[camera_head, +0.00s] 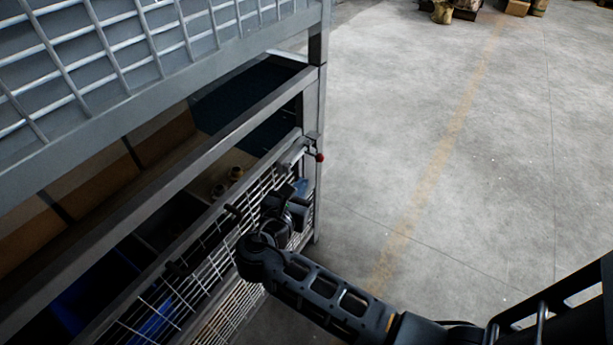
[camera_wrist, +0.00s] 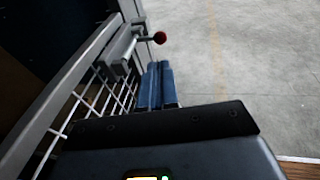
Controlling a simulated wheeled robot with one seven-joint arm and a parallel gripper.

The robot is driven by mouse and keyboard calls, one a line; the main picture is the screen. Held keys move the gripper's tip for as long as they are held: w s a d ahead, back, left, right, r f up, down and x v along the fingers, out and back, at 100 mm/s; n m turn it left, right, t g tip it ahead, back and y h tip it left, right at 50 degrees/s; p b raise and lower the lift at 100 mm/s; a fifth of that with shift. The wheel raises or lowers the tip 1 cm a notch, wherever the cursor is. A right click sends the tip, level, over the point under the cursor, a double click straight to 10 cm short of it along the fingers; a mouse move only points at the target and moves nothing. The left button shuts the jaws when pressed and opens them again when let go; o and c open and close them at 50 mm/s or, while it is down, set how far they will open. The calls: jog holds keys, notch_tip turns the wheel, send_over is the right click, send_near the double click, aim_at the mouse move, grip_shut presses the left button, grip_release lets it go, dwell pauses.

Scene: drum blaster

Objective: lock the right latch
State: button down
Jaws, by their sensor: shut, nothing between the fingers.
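The right latch (camera_head: 293,154) is a grey metal piece on the right end of the cage's mesh gate, at the corner post. Its lever ends in a red knob (camera_head: 320,157) that sticks out to the right, past the post. In the wrist view the latch body (camera_wrist: 122,46) and the red knob (camera_wrist: 159,38) lie ahead of my gripper (camera_wrist: 158,68). My gripper's blue fingers are together and empty, just below the knob in that view, with a visible gap to it. In the head view my gripper (camera_head: 302,186) is beside the gate, below the latch.
The mesh gate (camera_head: 180,292) with its top rail and a dark handle (camera_head: 232,212) runs along the cage front. The corner post (camera_head: 318,110) stands close to my gripper. Boxes (camera_head: 165,138) are inside the cage.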

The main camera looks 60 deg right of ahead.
jog(key=shift+v, duration=2.05)
jog(key=s+a+f+m+t+y, duration=0.25)
jog(key=s+f+y, duration=0.25)
jog(key=s+f, duration=0.25)
jog(key=s+a+r+m+t+y+p, duration=0.1)
jog(key=s+a+m+t+y, duration=0.2)
jog(key=s+a+m+y, duration=0.5)
jog(key=s+a+r+m+t, duration=0.1)
jog(key=s+r+m+t, duration=0.1)
jog(key=r, duration=0.5)
jog(key=s+a+r+m+t+y, duration=0.1)
jog(key=s+a+r+m, duration=0.1)
jog(key=s+r+m, duration=0.2)
jog(key=s+a+r+m+t+y, duration=0.1)
jog(key=s+r+m, duration=0.3)
jog(key=r, duration=0.7)
jog(key=shift+s+t+p, duration=0.45)
jog(key=shift+s+t, duration=0.4)
jog(key=shift+s, duration=0.35)
jog(key=shift+a, duration=0.15)
